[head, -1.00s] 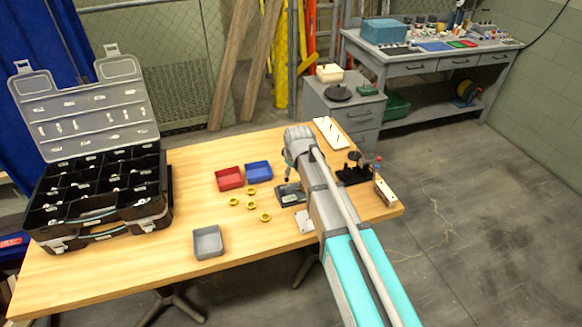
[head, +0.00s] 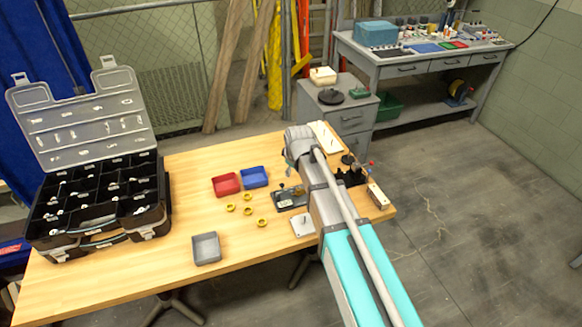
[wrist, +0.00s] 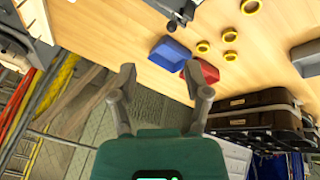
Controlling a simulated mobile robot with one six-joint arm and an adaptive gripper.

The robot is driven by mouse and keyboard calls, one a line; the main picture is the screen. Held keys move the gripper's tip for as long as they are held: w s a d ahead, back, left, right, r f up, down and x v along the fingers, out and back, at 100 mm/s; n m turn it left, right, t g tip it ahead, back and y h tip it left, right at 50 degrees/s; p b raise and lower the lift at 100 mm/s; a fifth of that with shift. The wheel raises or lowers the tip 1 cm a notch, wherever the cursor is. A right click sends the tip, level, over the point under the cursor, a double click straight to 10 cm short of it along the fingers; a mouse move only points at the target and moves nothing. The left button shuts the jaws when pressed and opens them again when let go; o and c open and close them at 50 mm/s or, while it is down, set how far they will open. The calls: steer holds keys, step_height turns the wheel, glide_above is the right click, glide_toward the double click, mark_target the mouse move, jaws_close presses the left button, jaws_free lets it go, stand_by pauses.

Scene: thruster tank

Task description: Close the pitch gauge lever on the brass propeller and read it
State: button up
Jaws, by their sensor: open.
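A dark flat device (head: 289,200), apparently the pitch gauge, sits on the wooden table left of my forearm. A small brass-coloured spot shows on it; I cannot make out the propeller or the lever's position. Part of a grey and black device, likely the same gauge, shows at the top edge of the wrist view (wrist: 181,18). My gripper (wrist: 160,84) is open and empty, its fingers spread wide, apart from the gauge. In the head view my arm hides the gripper.
Several yellow rings (head: 247,210), a red tray (head: 226,186), a blue tray (head: 254,178) and a grey tray (head: 206,249) lie left of the gauge. An open black organizer case (head: 98,205) stands at left. A white plate (head: 303,225) lies close to my arm.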

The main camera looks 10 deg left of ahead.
steer(key=shift+s+d+r+p, duration=0.1)
steer(key=shift+d+r+p, duration=0.15)
steer(key=shift+r, duration=0.25)
